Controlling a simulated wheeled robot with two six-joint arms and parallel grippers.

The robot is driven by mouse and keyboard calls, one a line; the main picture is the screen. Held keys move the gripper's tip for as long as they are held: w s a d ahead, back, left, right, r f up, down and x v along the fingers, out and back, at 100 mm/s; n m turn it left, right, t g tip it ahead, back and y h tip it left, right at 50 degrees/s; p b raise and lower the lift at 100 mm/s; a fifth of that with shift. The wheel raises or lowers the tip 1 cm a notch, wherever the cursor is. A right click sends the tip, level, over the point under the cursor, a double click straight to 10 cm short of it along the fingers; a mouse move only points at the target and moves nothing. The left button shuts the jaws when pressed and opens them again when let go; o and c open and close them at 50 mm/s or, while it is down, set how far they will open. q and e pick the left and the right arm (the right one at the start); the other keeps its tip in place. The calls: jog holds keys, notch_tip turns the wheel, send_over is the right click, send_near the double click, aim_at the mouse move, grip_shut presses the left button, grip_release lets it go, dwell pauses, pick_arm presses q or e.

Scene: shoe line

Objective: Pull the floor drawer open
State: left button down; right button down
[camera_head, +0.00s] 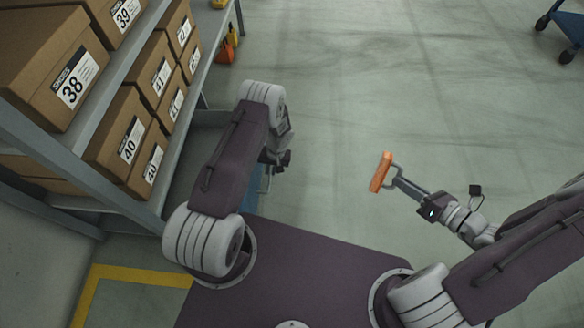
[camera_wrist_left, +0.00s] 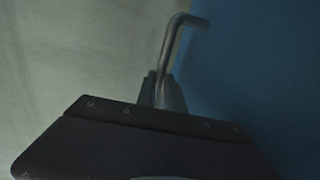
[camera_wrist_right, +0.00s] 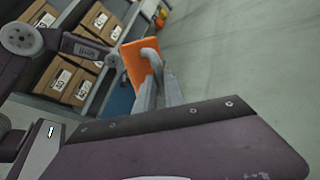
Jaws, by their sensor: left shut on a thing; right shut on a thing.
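The floor drawer shows as a blue face (camera_wrist_left: 245,90) filling the right of the left wrist view. A patch of its blue (camera_head: 251,190) shows low beside the shelf in the head view. Its bent metal handle (camera_wrist_left: 178,35) rises between the fingers of my left gripper (camera_wrist_left: 165,88), which is shut on it. In the head view, my left arm hides most of the drawer and that grip. My right gripper (camera_head: 401,184) is shut on the grey handle (camera_wrist_right: 152,46) of an orange tool (camera_head: 381,172), held out over the floor, away from the drawer.
A grey shelf rack (camera_head: 150,205) with several cardboard shoe boxes (camera_head: 125,130) stands at the left. Orange items (camera_head: 227,50) lie near its far end. A blue cart (camera_head: 565,35) with dark wheels is at the top right. The middle floor is clear.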

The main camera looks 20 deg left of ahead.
pick_arm(q)
jog(key=c, duration=1.5)
grip_release()
jog(key=shift+o, duration=0.2)
notch_tip(320, 180, up, 12)
jog(key=d+p, duration=0.2)
jog(key=p, duration=0.4)
jog(key=shift+w+d+p, duration=0.15)
jog(key=shift+w+p, duration=0.1)
jog(key=shift+p, duration=0.05)
jog(key=shift+f, duration=0.1)
